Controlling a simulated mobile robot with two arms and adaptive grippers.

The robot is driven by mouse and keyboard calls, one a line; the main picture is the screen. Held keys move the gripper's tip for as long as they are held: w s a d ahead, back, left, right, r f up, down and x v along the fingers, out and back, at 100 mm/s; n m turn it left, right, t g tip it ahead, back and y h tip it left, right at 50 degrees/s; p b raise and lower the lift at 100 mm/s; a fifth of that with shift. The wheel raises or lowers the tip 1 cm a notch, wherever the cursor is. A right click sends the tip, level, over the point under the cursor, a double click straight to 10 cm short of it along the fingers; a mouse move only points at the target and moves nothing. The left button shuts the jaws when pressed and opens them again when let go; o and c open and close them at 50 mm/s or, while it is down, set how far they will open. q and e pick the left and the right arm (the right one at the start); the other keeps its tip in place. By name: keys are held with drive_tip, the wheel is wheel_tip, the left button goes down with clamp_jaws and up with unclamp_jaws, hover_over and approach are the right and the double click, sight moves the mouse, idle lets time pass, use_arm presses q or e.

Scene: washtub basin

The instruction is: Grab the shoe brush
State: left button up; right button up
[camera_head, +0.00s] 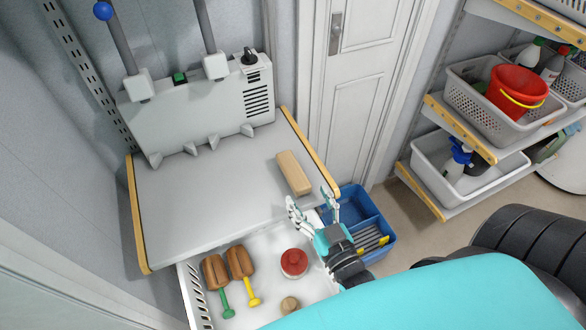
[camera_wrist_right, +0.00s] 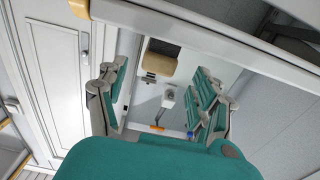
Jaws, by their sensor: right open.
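A tan wooden block (camera_head: 293,173), which looks like the shoe brush, lies on the right part of the grey bench top (camera_head: 205,200). Its underside is hidden, so I cannot see bristles. My right gripper (camera_head: 313,204) is open and empty near the bench's front right corner, in front of the block and apart from it. In the right wrist view a tan block (camera_wrist_right: 162,65) shows beyond the spread fingers (camera_wrist_right: 160,88). My left gripper is not in view.
An open white drawer (camera_head: 262,262) below the bench holds two brown brush-like things with green and yellow handles (camera_head: 240,263) and a red round tin (camera_head: 294,263). A blue crate (camera_head: 373,205) stands right of my gripper. A grey machine (camera_head: 205,105) stands at the bench's back.

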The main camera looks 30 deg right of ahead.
sight(293, 169)
drive_tip(key=w, duration=0.3)
drive_tip(key=shift+w+d, duration=0.15)
drive_tip(key=shift+w+p, duration=0.35)
drive_tip(key=shift+w, duration=0.15)
drive_tip(key=shift+w+r, duration=0.2)
drive_tip(key=shift+w, duration=0.1)
drive_tip(key=w+p, duration=0.1)
drive_tip(key=w, duration=0.2)
drive_tip(key=shift+w+d+r+p, duration=0.15)
drive_tip(key=shift+w+d+p, duration=0.05)
drive_tip(key=shift+w+p, duration=0.2)
drive_tip(key=shift+w, duration=0.35)
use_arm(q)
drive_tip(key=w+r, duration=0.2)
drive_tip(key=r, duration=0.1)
use_arm(e)
clamp_jaws()
